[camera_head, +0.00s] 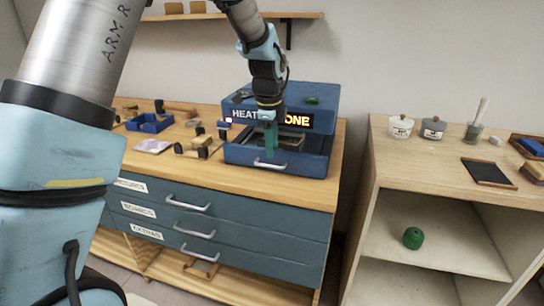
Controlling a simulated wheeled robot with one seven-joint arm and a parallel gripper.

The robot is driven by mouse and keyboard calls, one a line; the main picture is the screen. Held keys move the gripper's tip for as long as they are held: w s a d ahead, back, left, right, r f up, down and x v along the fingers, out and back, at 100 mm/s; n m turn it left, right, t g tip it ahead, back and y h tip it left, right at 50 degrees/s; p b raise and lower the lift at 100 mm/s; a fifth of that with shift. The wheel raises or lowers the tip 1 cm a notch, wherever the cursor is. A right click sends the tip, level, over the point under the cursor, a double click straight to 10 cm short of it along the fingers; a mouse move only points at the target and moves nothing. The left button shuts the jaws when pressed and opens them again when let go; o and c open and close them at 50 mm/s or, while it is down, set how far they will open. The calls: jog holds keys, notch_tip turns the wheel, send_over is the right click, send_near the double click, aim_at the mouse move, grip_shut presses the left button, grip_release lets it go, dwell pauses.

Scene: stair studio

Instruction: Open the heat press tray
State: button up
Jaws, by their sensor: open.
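The heat press (329,100) is a blue box on the wooden bench, with a dark sign that reads "HEAT" and a lit "ONE", partly hidden by my arm. Its blue tray (307,162) stands out at the front below the sign, with a pale metal handle (270,165) on its front face. The inside of the tray shows in part behind my gripper. My gripper (270,146) is open, with teal fingers pointing down, over the tray area just behind the handle in the picture. I cannot tell whether the fingers touch the tray.
Blue drawers (225,230) with metal handles are under the bench top. A blue organiser (150,123) and several small blocks lie left of the press. A second wooden unit (385,150) on the right holds jars, a mortar and a dark tray; a gap separates the two.

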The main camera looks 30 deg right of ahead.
aim_at(273, 167)
jog(key=shift+w+d+f+p, duration=0.1)
jog(key=shift+f+p, duration=0.05)
jog(key=shift+f, duration=0.75)
jog(key=shift+w+d+f+p, duration=0.1)
jog(key=shift+w+f+p, duration=0.1)
jog(key=shift+f, duration=0.75)
jog(key=shift+w+d+f+p, duration=0.1)
jog(key=shift+f+p, duration=0.05)
jog(key=shift+f, duration=0.75)
jog(key=shift+c, duration=0.3)
grip_shut()
